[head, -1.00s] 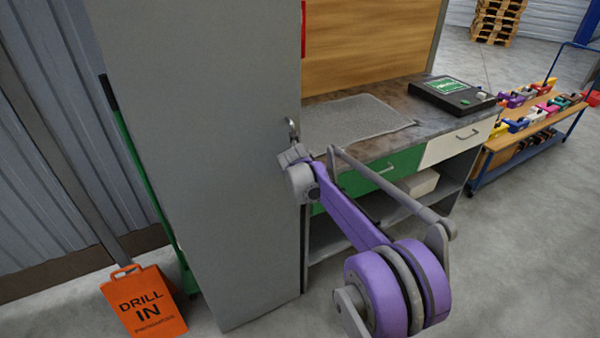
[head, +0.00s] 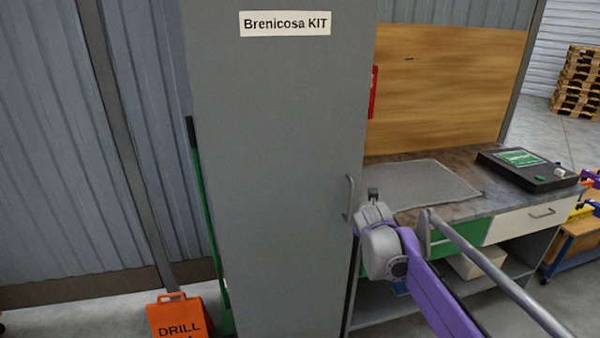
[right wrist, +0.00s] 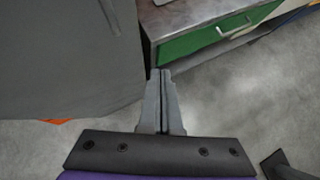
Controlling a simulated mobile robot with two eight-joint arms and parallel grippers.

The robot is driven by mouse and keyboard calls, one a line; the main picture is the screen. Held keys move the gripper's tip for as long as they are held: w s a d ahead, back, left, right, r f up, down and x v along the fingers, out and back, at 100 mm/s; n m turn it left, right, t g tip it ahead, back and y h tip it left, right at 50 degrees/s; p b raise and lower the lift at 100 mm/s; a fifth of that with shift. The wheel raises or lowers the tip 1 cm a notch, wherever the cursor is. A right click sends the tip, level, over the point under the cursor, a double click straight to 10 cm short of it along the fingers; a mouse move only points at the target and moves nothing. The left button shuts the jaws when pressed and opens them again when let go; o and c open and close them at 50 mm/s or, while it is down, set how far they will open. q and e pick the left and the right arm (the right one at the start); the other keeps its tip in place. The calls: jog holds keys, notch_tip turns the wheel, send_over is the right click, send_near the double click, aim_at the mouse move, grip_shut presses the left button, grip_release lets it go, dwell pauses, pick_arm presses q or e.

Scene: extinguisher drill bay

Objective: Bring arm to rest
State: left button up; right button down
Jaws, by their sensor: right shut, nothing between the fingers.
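My right arm (head: 430,295), purple and grey, reaches in from the lower right in the head view. Its right gripper (head: 373,192) points away from me, in front of the workbench and just right of the grey cabinet's handle (head: 349,197) in the picture. In the right wrist view the right gripper's two grey fingers (right wrist: 160,72) are pressed together with nothing between them. They show free of the cabinet (right wrist: 65,60) and the bench. The gap in depth between gripper and handle is hard to tell. My left gripper is not in view.
The tall grey cabinet (head: 275,130) labelled "Brenicosa KIT" appears shut. The bench (head: 455,208) right of it carries a grey mat (head: 420,184) and a black box (head: 527,170). An orange "DRILL" sign (head: 180,317) stands on the floor at left. Floor right of the bench is partly open.

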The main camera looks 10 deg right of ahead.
jog(key=s+a+f+m+y+p, duration=0.1)
jog(key=s+a+f+m, duration=0.2)
jog(key=s+m, duration=0.7)
jog(key=s+a+f+m+g+y+p, duration=0.1)
jog(key=s+a+f+m+p, duration=0.1)
jog(key=s+a+m, duration=0.4)
jog(key=s+a+f+m+g+y+p, duration=0.1)
jog(key=s+a+m, duration=0.4)
jog(key=s+m, duration=0.9)
jog(key=s+f+y, duration=0.1)
jog(key=s+f, duration=0.1)
jog(key=s, duration=0.2)
jog(key=shift+a+f, duration=0.25)
jog(key=shift+f, duration=0.05)
